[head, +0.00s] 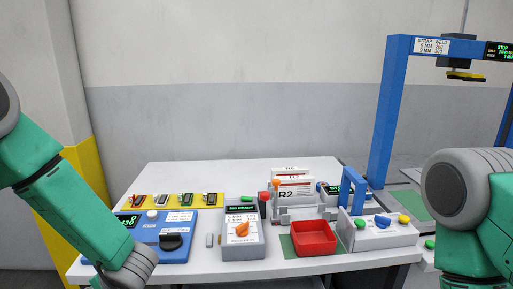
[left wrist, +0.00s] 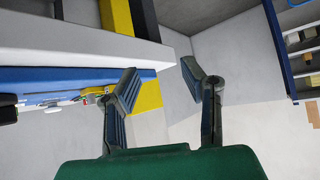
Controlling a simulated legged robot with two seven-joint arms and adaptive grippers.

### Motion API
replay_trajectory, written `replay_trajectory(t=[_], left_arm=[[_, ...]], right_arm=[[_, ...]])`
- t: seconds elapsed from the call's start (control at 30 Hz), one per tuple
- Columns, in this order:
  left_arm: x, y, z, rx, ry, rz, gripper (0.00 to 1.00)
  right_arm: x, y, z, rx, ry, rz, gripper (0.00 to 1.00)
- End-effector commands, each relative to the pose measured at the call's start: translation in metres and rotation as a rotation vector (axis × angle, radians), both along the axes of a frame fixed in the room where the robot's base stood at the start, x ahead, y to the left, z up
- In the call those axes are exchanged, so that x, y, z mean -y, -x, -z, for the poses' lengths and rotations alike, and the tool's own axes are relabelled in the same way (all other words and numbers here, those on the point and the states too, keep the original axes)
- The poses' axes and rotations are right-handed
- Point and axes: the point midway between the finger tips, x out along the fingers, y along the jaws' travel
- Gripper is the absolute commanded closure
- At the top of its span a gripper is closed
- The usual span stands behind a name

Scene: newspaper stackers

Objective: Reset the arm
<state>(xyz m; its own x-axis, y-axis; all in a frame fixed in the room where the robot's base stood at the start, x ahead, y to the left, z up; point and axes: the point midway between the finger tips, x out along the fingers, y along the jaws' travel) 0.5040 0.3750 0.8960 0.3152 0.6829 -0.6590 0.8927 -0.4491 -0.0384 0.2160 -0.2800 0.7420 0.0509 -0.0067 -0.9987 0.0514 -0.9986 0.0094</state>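My left arm comes in from the left in the head view and reaches down past the front left of the white table (head: 180,275); its gripper is below the picture there. In the left wrist view my left gripper (left wrist: 163,90) has its two fingers apart with nothing between them. The wrist view looks sideways along the table edge (left wrist: 80,45), with the fingers apart from it. My right arm shows at the right edge of the head view, bent beside the table. My right gripper is outside both views.
On the table stand a blue control box (head: 180,222), a grey box with an orange knob (head: 243,235), a red tray (head: 313,238), a white button box (head: 375,238) and a card holder (head: 292,187). A blue frame (head: 388,110) rises at the right. A yellow post (head: 88,185) stands left.

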Motion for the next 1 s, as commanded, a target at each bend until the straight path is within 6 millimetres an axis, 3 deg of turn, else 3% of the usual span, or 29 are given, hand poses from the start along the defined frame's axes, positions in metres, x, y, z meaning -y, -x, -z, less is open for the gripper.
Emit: replay_trajectory(t=[0.03,0.17,0.3,0.4,0.5,0.63,0.77,1.0], left_arm=[[0.006,0.012,0.027,-0.035,-0.006,0.107,0.63],[0.031,0.053,0.09,-0.146,0.043,0.422,0.63],[0.061,0.13,0.148,-0.335,0.168,0.724,0.63],[0.077,0.19,0.172,-0.475,0.272,0.879,0.63],[0.085,0.239,0.183,-0.591,0.357,0.979,0.63],[0.09,0.278,0.186,-0.683,0.426,1.05,0.63],[0.092,0.291,0.186,-0.714,0.452,1.073,0.63],[0.092,0.29,0.186,-0.712,0.452,1.074,0.63]], right_arm=[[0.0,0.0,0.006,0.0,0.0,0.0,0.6],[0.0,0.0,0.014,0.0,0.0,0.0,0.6],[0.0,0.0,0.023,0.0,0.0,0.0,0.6],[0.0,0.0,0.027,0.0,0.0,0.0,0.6],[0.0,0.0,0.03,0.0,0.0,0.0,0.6],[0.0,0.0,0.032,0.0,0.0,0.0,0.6],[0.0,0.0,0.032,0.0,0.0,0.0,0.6],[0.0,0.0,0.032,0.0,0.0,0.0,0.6]])
